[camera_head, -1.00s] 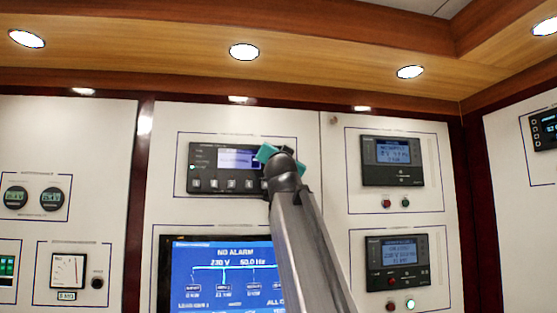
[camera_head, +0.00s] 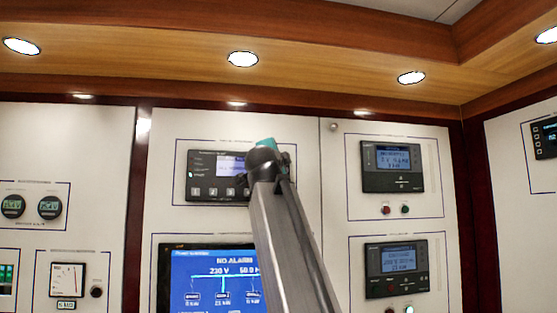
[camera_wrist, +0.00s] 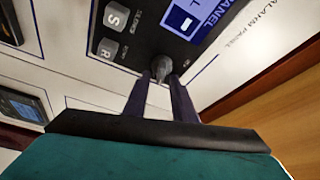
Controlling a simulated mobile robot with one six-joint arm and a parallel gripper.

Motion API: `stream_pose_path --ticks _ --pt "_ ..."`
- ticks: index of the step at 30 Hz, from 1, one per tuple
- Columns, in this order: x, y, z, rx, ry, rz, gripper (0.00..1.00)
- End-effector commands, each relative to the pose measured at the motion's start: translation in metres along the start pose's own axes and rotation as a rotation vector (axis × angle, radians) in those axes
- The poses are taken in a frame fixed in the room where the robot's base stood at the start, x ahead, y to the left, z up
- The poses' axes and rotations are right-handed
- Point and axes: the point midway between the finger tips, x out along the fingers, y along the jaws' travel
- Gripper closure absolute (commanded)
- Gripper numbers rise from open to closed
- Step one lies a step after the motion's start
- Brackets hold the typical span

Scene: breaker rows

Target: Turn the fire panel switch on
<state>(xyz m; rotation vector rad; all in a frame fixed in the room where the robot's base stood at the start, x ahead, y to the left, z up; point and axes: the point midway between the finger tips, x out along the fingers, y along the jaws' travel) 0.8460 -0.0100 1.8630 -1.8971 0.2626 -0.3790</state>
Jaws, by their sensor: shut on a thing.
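The fire panel (camera_head: 207,170) is a dark unit with a small lit screen and a row of grey buttons, on the white wall in the head view. In the wrist view its dark face (camera_wrist: 150,42) fills the upper middle, with S and R buttons. A small dark rotary switch (camera_wrist: 160,66) sits at the panel's edge. My gripper (camera_wrist: 161,80) is shut on this switch, one finger on each side. In the head view my wrist hides the switch, the fingertips and the panel's right end.
A large blue screen (camera_head: 215,275) reading NO ALARM is below the panel, partly covered by my arm. Two dark controllers (camera_head: 392,167) (camera_head: 396,268) with small red and green buttons are to the right. Round gauges (camera_head: 50,207) are at the left. A wooden ceiling trim (camera_head: 330,85) runs above.

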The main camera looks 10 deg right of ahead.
Motion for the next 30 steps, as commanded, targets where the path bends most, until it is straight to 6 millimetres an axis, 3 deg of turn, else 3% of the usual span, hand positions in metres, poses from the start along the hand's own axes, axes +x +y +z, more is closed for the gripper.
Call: stream_pose_path --ticks 12,30 --pt "0.0005 0.0005 0.0003 0.276 0.0 0.117 0.98" --pt "0.0003 0.0031 0.0016 0.344 -0.002 0.144 0.98"
